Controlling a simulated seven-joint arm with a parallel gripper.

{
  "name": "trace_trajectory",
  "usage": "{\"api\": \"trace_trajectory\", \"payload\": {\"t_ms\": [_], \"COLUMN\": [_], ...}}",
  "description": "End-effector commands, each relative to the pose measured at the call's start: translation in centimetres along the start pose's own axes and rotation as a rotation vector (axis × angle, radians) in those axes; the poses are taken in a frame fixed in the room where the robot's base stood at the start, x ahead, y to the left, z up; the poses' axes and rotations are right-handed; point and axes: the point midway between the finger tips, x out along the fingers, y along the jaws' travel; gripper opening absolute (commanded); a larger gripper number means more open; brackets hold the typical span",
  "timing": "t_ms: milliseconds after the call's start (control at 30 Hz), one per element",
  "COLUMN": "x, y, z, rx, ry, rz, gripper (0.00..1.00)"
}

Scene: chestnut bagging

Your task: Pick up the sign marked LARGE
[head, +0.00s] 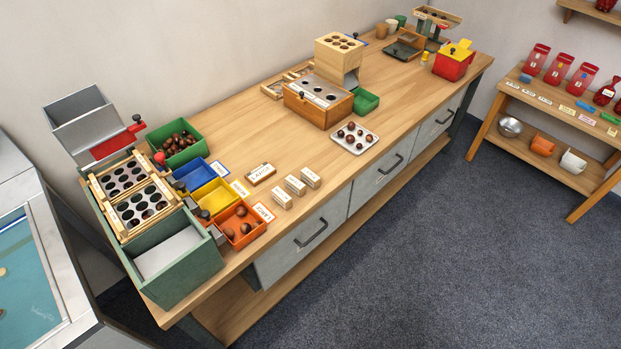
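Several small wooden blocks with white lettered faces stand on the workbench: one darker, larger block (261,174) and three paler ones, left (282,198), middle (295,185) and right (310,178). Flat white cards lie beside the blue (219,169), yellow (240,189) and orange (263,212) bins. The lettering is too small to read surely, so I cannot tell which sign is marked LARGE. My gripper is not in view.
A green sorting machine (185,265) and a green bin of chestnuts (195,153) fill the bench's left end. A white tray of chestnuts (372,131) and a wooden box (300,106) stand mid-bench.

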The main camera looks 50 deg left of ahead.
Motion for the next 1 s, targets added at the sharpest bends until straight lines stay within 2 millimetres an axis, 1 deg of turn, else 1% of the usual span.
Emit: {"api": "trace_trajectory", "payload": {"t_ms": [33, 67, 833, 867, 1000], "x": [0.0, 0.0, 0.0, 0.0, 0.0], "y": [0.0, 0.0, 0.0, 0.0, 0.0], "z": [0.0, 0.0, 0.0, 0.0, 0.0], "rx": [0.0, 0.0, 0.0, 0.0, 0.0], "ry": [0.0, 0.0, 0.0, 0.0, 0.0], "rz": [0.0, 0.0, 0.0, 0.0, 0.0], "gripper": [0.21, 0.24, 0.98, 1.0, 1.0]}}
